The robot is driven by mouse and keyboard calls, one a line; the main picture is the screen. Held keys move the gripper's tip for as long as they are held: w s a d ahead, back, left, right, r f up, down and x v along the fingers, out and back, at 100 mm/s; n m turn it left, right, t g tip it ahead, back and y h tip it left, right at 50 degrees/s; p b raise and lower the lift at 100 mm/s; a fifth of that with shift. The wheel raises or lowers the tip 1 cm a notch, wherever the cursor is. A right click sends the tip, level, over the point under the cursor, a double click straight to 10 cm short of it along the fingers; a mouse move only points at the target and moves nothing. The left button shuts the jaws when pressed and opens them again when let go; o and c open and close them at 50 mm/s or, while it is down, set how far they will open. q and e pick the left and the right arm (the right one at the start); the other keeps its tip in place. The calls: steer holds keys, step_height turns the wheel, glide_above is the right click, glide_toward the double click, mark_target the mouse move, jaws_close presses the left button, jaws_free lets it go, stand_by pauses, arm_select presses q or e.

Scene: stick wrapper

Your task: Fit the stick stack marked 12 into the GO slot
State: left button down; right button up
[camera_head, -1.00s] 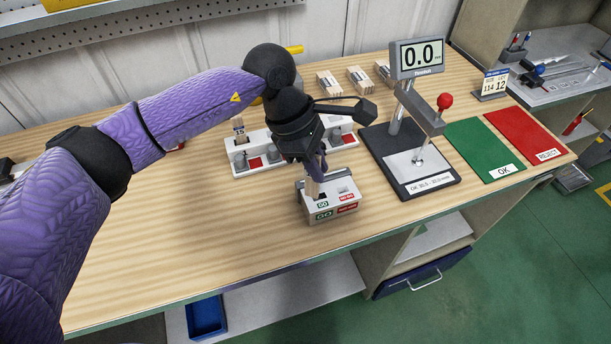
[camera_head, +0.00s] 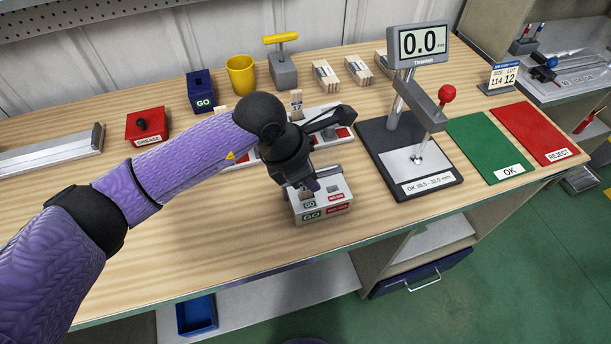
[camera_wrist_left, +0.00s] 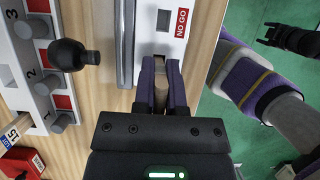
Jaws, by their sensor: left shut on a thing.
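My left gripper (camera_head: 309,188) is shut on a wooden stick stack (camera_wrist_left: 160,95), directly over the GO side of the white gauge block (camera_head: 340,202). Only a little of the stack shows between the purple fingers, which also show in the left wrist view (camera_wrist_left: 162,85). The stack's lower end is at the GO slot; how deep it sits is hidden, and its number cannot be read. The NO GO slot (camera_head: 334,188) beside it is empty.
A white holder (camera_head: 340,131) with a standing stack (camera_head: 296,103) is behind the gripper. The thickness gauge (camera_head: 412,150) stands right of the block, with green OK (camera_head: 484,146) and red REJECT (camera_head: 530,132) mats beyond. The table's front left is clear.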

arm_select(q)
steer(key=shift+s+f, duration=0.1)
steer(key=shift+f, duration=0.1)
steer(key=c, duration=0.7)
jaws_free()
steer(key=shift+r, duration=0.1)
arm_select(e)
steer(key=shift+d+f, duration=0.1)
steer(key=shift+d, duration=0.3)
arm_select(q)
steer(key=shift+r, duration=0.35)
steer(key=p+v, duration=0.1)
steer(key=v, duration=1)
steer(key=shift+a+r, duration=0.1)
steer(key=shift+r, duration=0.2)
arm_select(e)
steer(key=shift+a+r, duration=0.2)
steer(key=shift+r, duration=0.7)
